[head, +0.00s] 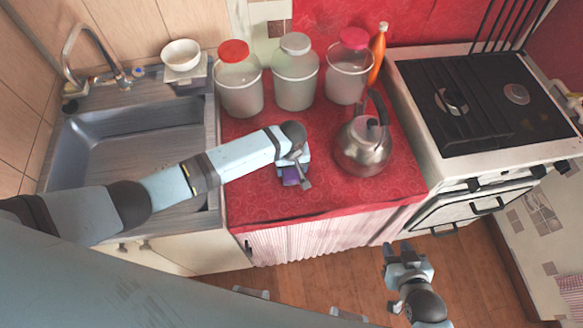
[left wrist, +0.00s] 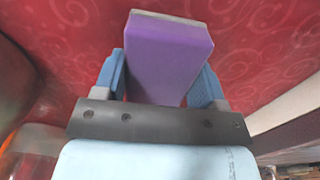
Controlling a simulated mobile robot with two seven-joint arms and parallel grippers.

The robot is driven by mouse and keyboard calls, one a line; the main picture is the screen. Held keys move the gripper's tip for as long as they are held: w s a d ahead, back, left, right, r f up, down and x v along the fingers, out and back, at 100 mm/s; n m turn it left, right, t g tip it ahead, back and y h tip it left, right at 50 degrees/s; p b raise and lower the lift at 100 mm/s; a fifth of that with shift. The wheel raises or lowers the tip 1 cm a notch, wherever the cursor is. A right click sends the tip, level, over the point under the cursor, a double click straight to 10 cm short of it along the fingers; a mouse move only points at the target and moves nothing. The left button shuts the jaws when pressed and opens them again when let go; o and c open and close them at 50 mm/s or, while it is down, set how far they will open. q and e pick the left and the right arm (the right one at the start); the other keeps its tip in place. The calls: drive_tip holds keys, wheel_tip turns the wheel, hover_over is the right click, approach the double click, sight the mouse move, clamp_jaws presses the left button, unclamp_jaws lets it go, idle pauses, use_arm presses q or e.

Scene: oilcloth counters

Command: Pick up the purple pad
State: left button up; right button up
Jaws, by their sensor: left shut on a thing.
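The purple pad (head: 291,178) shows in the head view just below my left gripper (head: 295,177), over the red oilcloth counter (head: 255,190). In the left wrist view the purple pad (left wrist: 168,55) is a block with a grey layer along one face. It sits between the two blue fingers of my left gripper (left wrist: 165,80), which is shut on it. I cannot tell whether the pad touches the cloth. My right gripper (head: 405,254) is in front of the counter, above the wooden floor, apart from the pad; its fingers look spread and nothing shows between them.
A steel kettle (head: 362,150) stands right of my left gripper. Jars with red (head: 240,85), grey (head: 295,78) and pink (head: 348,72) lids and an orange bottle (head: 377,52) stand behind. The sink (head: 85,150) is left, the stove (head: 480,100) right. The front left cloth is clear.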

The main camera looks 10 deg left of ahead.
use_arm(q)
wheel_tip(320, 180, up, 20)
idle(0.6)
